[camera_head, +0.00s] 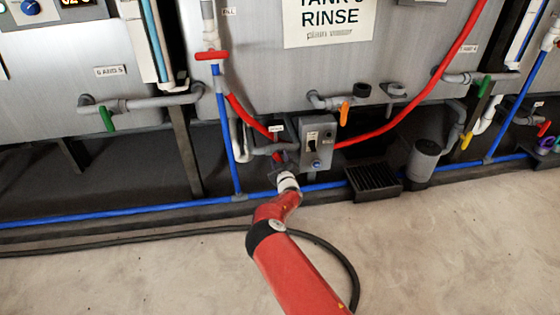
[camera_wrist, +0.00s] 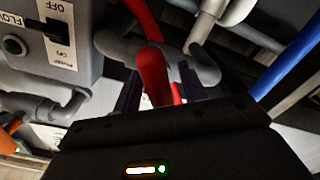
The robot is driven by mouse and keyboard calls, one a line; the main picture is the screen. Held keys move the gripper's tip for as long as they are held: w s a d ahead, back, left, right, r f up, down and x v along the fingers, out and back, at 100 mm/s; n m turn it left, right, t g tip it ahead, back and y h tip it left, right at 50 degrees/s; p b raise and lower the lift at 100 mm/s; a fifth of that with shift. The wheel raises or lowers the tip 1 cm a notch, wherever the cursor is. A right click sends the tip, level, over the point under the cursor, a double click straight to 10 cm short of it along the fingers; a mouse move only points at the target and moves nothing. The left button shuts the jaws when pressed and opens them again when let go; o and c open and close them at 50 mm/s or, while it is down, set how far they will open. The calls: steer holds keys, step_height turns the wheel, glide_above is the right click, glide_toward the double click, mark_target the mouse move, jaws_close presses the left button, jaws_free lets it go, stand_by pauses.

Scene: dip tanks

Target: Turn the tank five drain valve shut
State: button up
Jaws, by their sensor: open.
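The tank five front (camera_head: 260,70) carries a sign (camera_head: 330,22) that ends in "RINSE"; its top line is cut off. Below it, beside a small grey switch box (camera_head: 318,145), a grey pipe holds the drain valve, whose red handle (camera_wrist: 153,72) hangs downward in the wrist view. My gripper (camera_head: 284,164) is at this valve, low in front of the tank. In the wrist view my gripper (camera_wrist: 160,86) is open, one dark finger on each side of the handle. I cannot tell whether either finger touches it. In the head view my gripper mostly hides the handle.
A red hose (camera_head: 370,139) passes behind the switch box. A red-handled valve (camera_head: 212,55) sits higher left, and an orange handle (camera_head: 345,113) to the right. A blue pipe (camera_head: 110,213) runs low along the wall. A black grate (camera_head: 372,180) stands right; the floor in front is mostly clear.

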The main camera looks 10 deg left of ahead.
steer(key=shift+c, duration=0.3)
jaws_close()
steer(key=shift+m+b, duration=0.3)
steer(key=shift+m, duration=0.1)
steer(key=m+b, duration=0.2)
steer(key=m, duration=0.1)
steer(key=shift+f+m+b, duration=0.1)
steer(key=shift+m+b, duration=0.3)
steer(key=shift+a+m+b, duration=0.1)
steer(key=shift+m+b, duration=0.5)
steer(key=shift+m, duration=0.2)
